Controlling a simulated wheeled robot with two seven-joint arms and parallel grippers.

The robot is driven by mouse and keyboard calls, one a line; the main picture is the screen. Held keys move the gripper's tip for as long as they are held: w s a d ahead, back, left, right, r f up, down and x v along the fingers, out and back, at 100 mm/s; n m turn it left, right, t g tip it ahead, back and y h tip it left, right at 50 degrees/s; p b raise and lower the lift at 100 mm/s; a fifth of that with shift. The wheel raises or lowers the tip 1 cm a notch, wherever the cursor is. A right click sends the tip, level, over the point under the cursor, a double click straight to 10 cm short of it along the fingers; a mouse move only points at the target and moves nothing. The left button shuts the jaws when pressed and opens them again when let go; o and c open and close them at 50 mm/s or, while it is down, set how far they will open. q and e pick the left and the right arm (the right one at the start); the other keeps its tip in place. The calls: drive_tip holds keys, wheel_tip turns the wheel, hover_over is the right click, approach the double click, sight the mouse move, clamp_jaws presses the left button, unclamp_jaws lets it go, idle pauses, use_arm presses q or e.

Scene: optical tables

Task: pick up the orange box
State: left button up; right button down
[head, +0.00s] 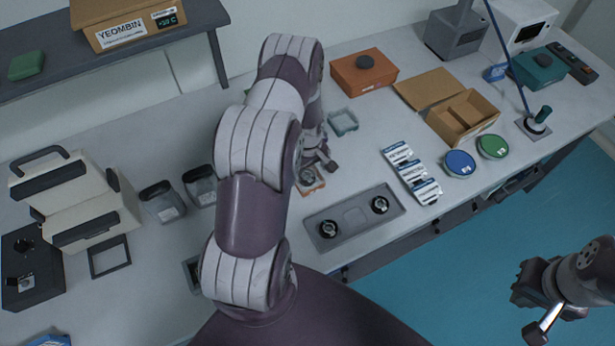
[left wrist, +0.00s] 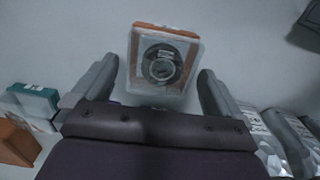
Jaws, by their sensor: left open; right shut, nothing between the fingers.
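A small orange box (head: 310,181) with a clear top and a dark round part inside lies on the table, partly hidden by my left arm. In the left wrist view the small orange box (left wrist: 163,64) shows between the fingertips with a gap on both sides. My left gripper (head: 316,160) is open just above it. A larger orange box (head: 354,77) with a dark round piece on top stands further back; its edge shows in the left wrist view (left wrist: 14,143). My right gripper (head: 540,298) is shut and empty, over the blue floor away from the table.
A teal clear-topped box (head: 343,122) stands behind the small orange box. A grey tray with two black round parts (head: 354,213) lies in front. White labelled packs (head: 411,172), an open cardboard box (head: 466,117) and blue and green discs are to the right. Dark containers (head: 162,201) lie left.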

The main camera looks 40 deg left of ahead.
sight(308, 174)
use_arm(q)
drive_tip(key=shift+f, duration=1.6)
drive_tip(key=shift+s, duration=0.1)
drive_tip(key=c, duration=0.9)
drive_tip(key=shift+r, duration=0.1)
drive_tip(key=shift+r, duration=0.1)
